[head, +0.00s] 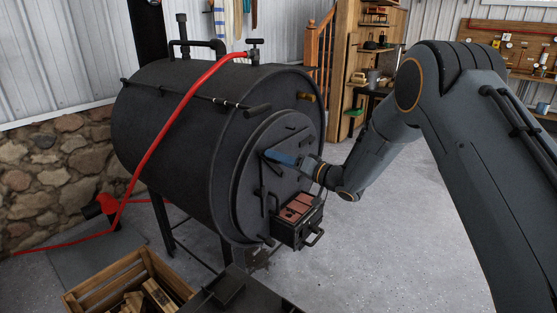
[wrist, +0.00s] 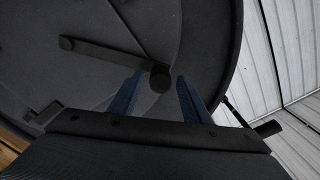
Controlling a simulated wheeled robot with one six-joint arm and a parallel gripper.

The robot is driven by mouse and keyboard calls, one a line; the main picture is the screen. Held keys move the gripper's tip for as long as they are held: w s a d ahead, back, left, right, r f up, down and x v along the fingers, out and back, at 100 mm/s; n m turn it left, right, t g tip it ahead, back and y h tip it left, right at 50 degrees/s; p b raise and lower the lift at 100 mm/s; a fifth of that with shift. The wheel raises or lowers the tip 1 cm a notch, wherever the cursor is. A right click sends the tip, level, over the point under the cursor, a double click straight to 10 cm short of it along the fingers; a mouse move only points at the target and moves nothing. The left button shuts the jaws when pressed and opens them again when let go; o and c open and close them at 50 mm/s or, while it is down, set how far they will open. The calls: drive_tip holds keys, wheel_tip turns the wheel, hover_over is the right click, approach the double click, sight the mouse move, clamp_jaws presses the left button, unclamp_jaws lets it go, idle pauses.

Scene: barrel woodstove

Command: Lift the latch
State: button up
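The black barrel stove (head: 180,110) stands at the centre-left of the head view, with its round door facing right. My gripper (head: 268,154) is at the door face, its blue fingers pointing at the door. In the wrist view, a dark latch bar (wrist: 105,51) runs across the door from a pivot at left to a round knob (wrist: 160,79) at its right end. The two fingers of my gripper (wrist: 160,76) are spread, one on each side of the knob. Gaps seem to show beside the knob; contact cannot be told. In the head view the latch is hard to make out.
An open box with reddish bricks (head: 298,207) juts out below the door, under my gripper. A red hose (head: 160,137) hangs over the barrel. A wooden crate of firewood (head: 113,285) stands at the front left. Floor (head: 370,240) at right is clear.

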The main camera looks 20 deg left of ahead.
drive_tip(key=v, duration=0.8)
drive_tip(key=shift+b, duration=0.35)
drive_tip(key=shift+a, duration=0.1)
drive_tip(key=w+d+r+m+t+h+p, duration=0.1)
drive_tip(key=w+d+m+t+h, duration=0.3)
drive_tip(key=d, duration=0.6)
drive_tip(key=w+d+r+t+h+p, duration=0.1)
drive_tip(key=d+t+h, duration=0.1)
drive_tip(key=d+h, duration=0.55)
drive_tip(key=s+d+f+m+g+h, duration=0.1)
drive_tip(key=s+d, duration=0.2)
drive_tip(key=d, duration=0.3)
drive_tip(key=s+d+g+h, duration=0.1)
drive_tip(key=s+d+h, duration=0.15)
drive_tip(key=d, duration=0.35)
drive_tip(key=s+d+m+g+h+p, duration=0.1)
drive_tip(key=s+d+g+h+p, duration=0.15)
drive_tip(key=s+d, duration=0.95)
drive_tip(key=s+g, duration=0.6)
drive_tip(key=s, duration=1.5)
drive_tip(key=shift+s+d+m, duration=0.2)
drive_tip(key=shift+d+m, duration=0.1)
drive_tip(key=shift+d, duration=0.2)
